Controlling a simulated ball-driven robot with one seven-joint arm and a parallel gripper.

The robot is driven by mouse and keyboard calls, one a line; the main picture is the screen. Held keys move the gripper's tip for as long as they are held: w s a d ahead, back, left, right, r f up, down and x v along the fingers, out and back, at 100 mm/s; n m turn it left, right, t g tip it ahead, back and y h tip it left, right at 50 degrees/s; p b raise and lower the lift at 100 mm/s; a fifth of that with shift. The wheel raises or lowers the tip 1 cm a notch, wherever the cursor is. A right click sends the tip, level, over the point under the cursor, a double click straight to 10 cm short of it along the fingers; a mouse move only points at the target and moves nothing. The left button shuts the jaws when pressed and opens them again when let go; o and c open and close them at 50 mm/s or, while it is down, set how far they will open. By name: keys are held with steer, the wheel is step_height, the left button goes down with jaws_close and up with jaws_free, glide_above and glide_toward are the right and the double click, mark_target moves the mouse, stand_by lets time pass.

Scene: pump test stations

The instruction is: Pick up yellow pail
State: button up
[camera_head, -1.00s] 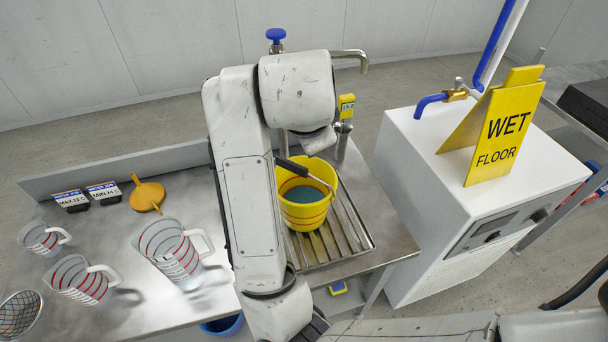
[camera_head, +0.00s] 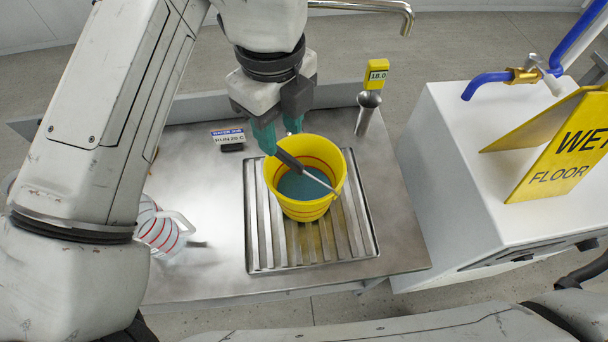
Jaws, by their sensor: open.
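The yellow pail (camera_head: 311,210) with red stripes stands upright on the slatted drain tray and holds blue-grey liquid. Its wire handle with a dark grip (camera_head: 288,159) slants across the opening. My gripper (camera_head: 279,136) is open above the pail's back left rim, with its teal fingertips pointing down. The left fingertip is close to the upper end of the dark grip. I cannot tell whether it touches the grip.
The drain tray (camera_head: 263,245) is set in a steel bench. A thermometer reading 18.0 (camera_head: 376,76) stands in a metal holder behind. A striped jug (camera_head: 158,228) is left. A white cabinet (camera_head: 450,190) with a wet floor sign (camera_head: 565,160) stands right.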

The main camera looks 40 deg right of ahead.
mark_target(284, 153)
steer(key=f, duration=0.8)
steer(key=shift+w+d+p, duration=0.25)
steer(key=shift+d+p, duration=0.15)
jaws_close()
stand_by(1.1)
